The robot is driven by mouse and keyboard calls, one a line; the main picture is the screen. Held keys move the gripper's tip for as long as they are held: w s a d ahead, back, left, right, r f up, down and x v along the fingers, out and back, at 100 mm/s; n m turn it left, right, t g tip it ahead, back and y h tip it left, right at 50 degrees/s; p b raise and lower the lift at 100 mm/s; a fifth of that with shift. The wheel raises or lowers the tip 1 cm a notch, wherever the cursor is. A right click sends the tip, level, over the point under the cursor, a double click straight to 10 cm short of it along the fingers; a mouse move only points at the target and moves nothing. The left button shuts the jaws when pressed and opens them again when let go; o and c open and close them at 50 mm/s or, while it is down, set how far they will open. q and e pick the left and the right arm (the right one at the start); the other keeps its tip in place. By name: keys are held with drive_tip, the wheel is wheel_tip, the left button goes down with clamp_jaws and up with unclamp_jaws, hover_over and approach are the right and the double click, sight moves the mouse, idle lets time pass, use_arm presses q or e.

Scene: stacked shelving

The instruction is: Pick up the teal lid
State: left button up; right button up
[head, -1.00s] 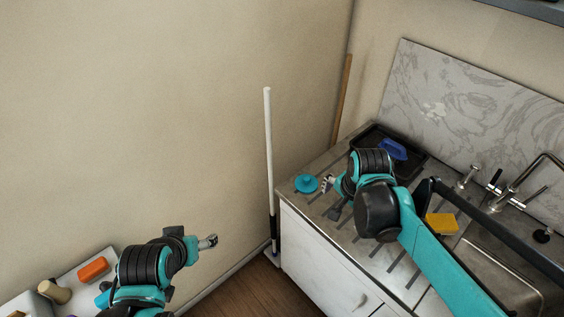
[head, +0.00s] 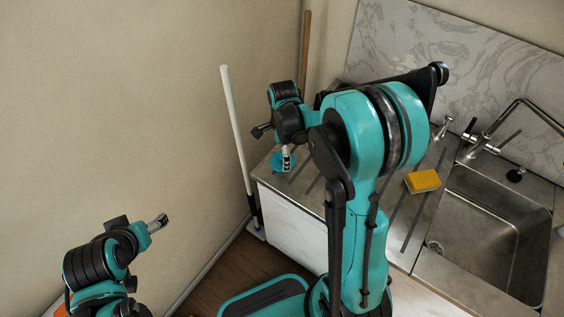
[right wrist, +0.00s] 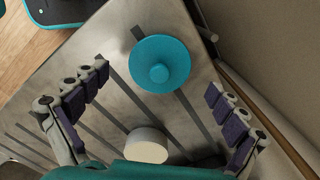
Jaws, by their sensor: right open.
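The teal lid (right wrist: 160,65) is a round disc with a small knob on top. It lies knob-up on the grooved metal counter (right wrist: 120,25). In the head view the lid (head: 278,163) is partly hidden behind my right gripper (head: 287,158). In the right wrist view my right gripper (right wrist: 158,80) is open and empty, its fingers spread to either side. The lid lies apart from the fingers, near the line between their tips and slightly beyond. My left gripper (head: 158,222) is at the lower left, far from the lid; its jaws are too small to read.
A yellow sponge (head: 423,181) lies beside the sink (head: 485,230) on the right. A white pole (head: 237,130) leans by the counter's left end, near the wall. A pale round thing (right wrist: 147,145) shows low in the right wrist view; I cannot tell what it is.

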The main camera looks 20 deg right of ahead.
wheel_tip(320, 180, down, 2)
drive_tip(key=shift+f, duration=0.2)
drive_tip(key=shift+r, duration=0.1)
drive_tip(key=c, duration=1.3)
drive_tip(key=shift+s, duration=0.1)
drive_tip(key=shift+c, duration=0.4)
drive_tip(key=shift+c, duration=0.5)
drive_tip(key=shift+r, duration=0.1)
